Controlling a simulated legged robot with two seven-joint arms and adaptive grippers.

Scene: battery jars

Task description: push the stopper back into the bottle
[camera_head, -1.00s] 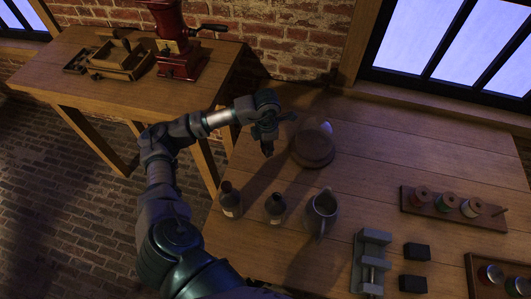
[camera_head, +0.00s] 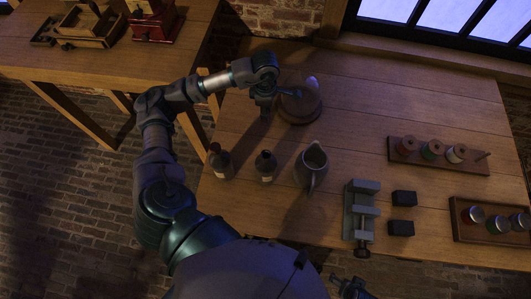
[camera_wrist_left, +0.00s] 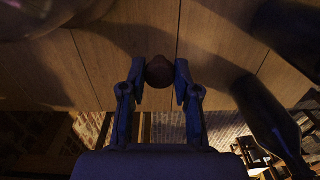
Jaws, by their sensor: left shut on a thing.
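My left gripper (camera_head: 264,108) is over the table's left part, behind the two small bottles. In the left wrist view my left gripper (camera_wrist_left: 160,78) is shut on a round brown stopper (camera_wrist_left: 160,70). In the head view the stopper is too dark to make out. One dark bottle (camera_head: 221,164) with a pale label stands upright at the left, with a brownish top. A second dark labelled bottle (camera_head: 265,167) stands to its right. A dark bottle (camera_wrist_left: 268,115) shows right of the fingers in the left wrist view, apart from them. I cannot tell which one it is.
A glass dome on a round wooden base (camera_head: 300,116) stands close beside the left gripper. A grey jug (camera_head: 312,167) and a metal vise (camera_head: 360,212) stand to the right. A spool rack (camera_head: 438,156) is farther right.

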